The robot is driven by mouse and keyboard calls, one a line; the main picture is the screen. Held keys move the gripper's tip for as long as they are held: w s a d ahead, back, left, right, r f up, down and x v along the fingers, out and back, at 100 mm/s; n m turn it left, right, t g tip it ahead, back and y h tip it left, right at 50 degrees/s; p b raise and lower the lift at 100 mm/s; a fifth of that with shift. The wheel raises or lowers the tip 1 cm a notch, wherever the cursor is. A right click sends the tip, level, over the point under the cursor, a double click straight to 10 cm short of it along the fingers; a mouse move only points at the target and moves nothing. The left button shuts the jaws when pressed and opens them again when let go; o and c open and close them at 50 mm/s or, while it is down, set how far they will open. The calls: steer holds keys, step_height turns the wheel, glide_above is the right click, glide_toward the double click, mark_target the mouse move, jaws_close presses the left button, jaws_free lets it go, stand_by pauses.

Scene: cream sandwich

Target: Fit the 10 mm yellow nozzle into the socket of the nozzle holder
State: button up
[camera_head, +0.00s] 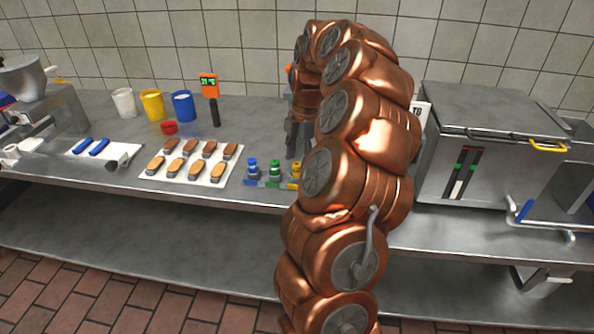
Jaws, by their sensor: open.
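A small yellow nozzle (296,169) stands at the right end of a short row on the steel counter, partly hidden by my arm. My gripper (298,150) hangs pointing down just above and behind the yellow nozzle in the picture. It is open, but its fingertips are partly covered by my copper arm. I cannot tell whether it touches anything. I see no nozzle holder socket that I can name for certain; my arm hides the counter to the right of the row.
A blue nozzle (252,170) and a green nozzle (274,170) stand left of the yellow one. A white tray (150,180) of several oval pieces lies further left. Cups, including a blue cup (183,106), stand behind. A large steel machine (490,150) fills the right.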

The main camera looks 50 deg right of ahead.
mark_target(297, 173)
steer(key=shift+a+f, duration=0.2)
steer(key=shift+f, duration=1)
steer(key=shift+c, duration=0.3)
jaws_close()
